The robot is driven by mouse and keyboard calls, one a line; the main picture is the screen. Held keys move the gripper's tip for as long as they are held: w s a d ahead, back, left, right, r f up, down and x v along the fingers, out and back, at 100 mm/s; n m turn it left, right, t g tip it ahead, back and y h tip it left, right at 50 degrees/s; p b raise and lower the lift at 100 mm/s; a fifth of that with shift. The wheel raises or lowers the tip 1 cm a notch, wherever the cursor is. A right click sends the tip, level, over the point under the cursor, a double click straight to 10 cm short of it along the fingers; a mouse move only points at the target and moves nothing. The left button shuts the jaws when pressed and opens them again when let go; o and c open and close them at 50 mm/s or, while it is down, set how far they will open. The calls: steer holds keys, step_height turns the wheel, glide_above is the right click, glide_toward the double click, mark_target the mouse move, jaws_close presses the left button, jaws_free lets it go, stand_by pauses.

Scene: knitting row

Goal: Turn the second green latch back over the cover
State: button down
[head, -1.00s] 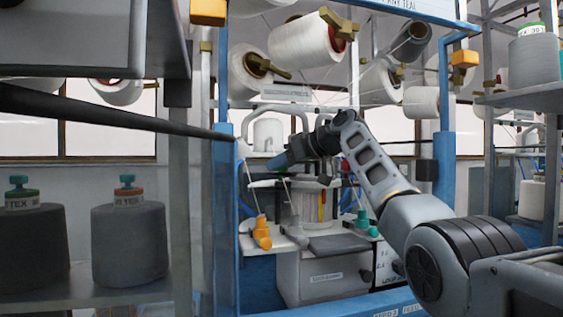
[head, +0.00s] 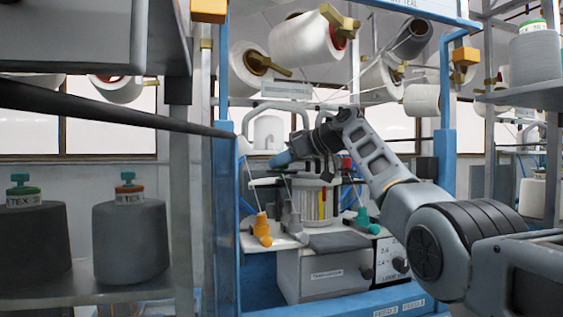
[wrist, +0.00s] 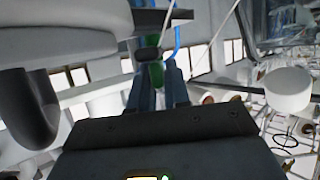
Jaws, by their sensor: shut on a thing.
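In the head view my gripper (head: 280,160) is at the upper left of the knitting head, its bluish fingertips pointing left. It also shows in the wrist view (wrist: 158,88), its two fingers close together around a green piece, the green latch (wrist: 155,73). The latch is mostly hidden by the fingers, and in the head view I cannot make it out in the grip. The ring of the knitting head (head: 312,200) stands below my gripper, with yellow and red strips on its side. I cannot tell the cover's outline or how far the latch is turned.
Blue frame posts (head: 226,220) flank the machine. White yarn cones (head: 312,40) hang above. A grey arch-shaped part (wrist: 30,105) is close at left.

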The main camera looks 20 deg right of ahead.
steer(key=shift+n+g+y, duration=0.3)
steer(key=shift+n+g, duration=0.1)
steer(key=c, duration=1.2)
jaws_free()
steer(key=shift+b+v, duration=1.45)
steer(key=shift+v, duration=2.5)
steer(key=shift+f, duration=0.1)
